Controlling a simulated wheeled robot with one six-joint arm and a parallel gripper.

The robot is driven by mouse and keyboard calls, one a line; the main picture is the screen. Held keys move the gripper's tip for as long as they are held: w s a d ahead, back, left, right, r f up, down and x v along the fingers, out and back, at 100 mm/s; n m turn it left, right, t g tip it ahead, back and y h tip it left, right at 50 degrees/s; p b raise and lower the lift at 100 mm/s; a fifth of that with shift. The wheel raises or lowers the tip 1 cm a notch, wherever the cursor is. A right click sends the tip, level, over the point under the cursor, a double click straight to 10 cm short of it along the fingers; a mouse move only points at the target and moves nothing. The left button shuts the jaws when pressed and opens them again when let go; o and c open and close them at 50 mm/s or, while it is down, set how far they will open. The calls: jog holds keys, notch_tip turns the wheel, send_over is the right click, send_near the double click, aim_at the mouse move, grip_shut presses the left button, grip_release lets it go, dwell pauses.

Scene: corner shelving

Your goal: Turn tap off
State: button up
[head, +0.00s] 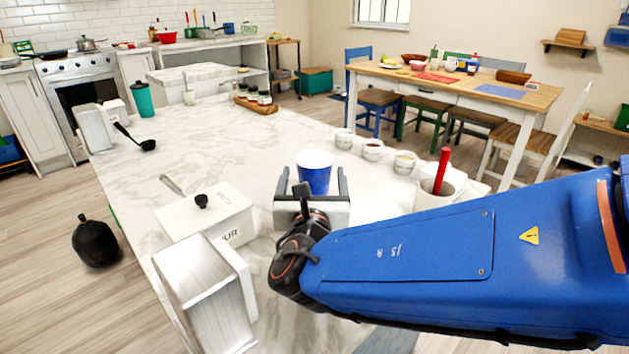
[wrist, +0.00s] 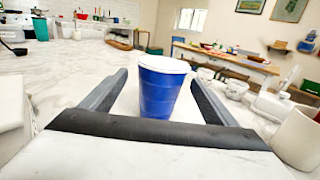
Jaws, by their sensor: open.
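I see no tap in either view. My gripper (head: 312,176) is open over the marble counter, in the middle of the head view. A blue cup with a white rim (head: 315,172) appears between its two spread fingers. In the wrist view the cup (wrist: 160,88) stands upright, with a visible gap to each dark finger. The gripper's body hides part of the counter in front of the cup.
A white flour box (head: 206,212) and a metal-faced container (head: 203,290) stand left of my gripper. A white crock with a red utensil (head: 436,195) and several small bowls (head: 372,149) are to the right. Bare marble (head: 215,140) lies behind left.

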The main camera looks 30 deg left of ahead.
aim_at(315, 160)
jog(key=x, duration=0.4)
jog(key=shift+w+f, duration=0.1)
jog(key=shift+d, duration=0.1)
jog(key=c, duration=1.2)
jog(key=shift+c, duration=0.2)
notch_tip(315, 160, up, 10)
dwell(0.3)
